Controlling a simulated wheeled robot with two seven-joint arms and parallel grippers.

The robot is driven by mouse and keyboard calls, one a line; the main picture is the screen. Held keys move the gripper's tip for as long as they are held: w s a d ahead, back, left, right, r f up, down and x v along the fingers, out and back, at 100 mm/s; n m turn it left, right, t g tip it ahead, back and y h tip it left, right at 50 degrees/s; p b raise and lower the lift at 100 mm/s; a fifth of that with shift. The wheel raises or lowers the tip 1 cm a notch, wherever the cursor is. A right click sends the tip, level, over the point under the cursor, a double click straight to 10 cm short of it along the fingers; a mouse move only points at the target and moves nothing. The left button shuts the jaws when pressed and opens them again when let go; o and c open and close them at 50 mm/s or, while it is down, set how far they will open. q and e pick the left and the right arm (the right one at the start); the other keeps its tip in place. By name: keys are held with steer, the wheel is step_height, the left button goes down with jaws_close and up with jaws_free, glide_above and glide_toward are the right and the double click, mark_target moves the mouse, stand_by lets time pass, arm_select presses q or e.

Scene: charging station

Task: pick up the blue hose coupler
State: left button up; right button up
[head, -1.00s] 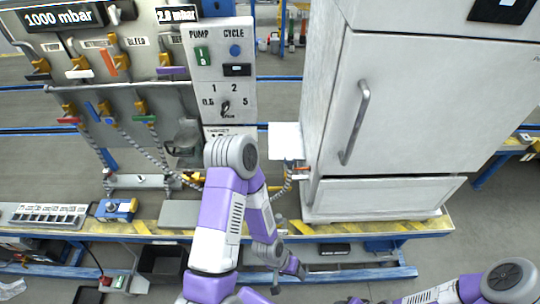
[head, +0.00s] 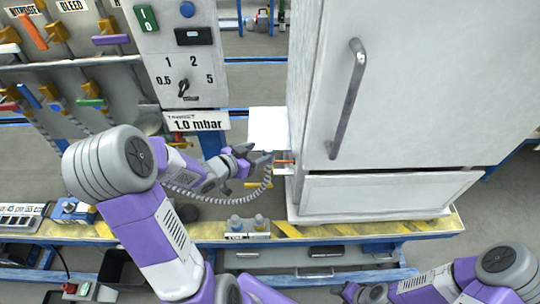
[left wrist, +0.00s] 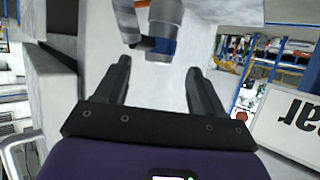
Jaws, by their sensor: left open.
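The blue hose coupler (left wrist: 161,47) shows in the left wrist view as a short grey cylinder with a blue band. It lies just beyond my left gripper (left wrist: 158,66), in line with the gap between the open, empty fingers. In the head view my left gripper (head: 254,158) reaches the left side of the white cabinet (head: 395,95), beside the hose end; I cannot make out the coupler there, as the fingers are in the way. My right gripper (head: 358,293) is low at the bottom edge, far from the coupler, and its jaws are unclear.
A coiled grey hose (head: 225,203) hangs under my left gripper. An orange part (head: 284,161) sticks out at the cabinet's side. The control panel (head: 185,70) stands to the left. A yellow-striped bench edge (head: 330,228) runs below.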

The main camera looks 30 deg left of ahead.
mark_target(266, 149)
arm_select(q)
steer(key=b+x, duration=0.1)
steer(key=x, duration=0.4)
steer(key=shift+d+b, duration=0.15)
steer(key=shift+b, duration=0.25)
steer(key=shift+w, duration=0.25)
steer(key=shift+c, duration=0.3)
steer(key=c, duration=1.1)
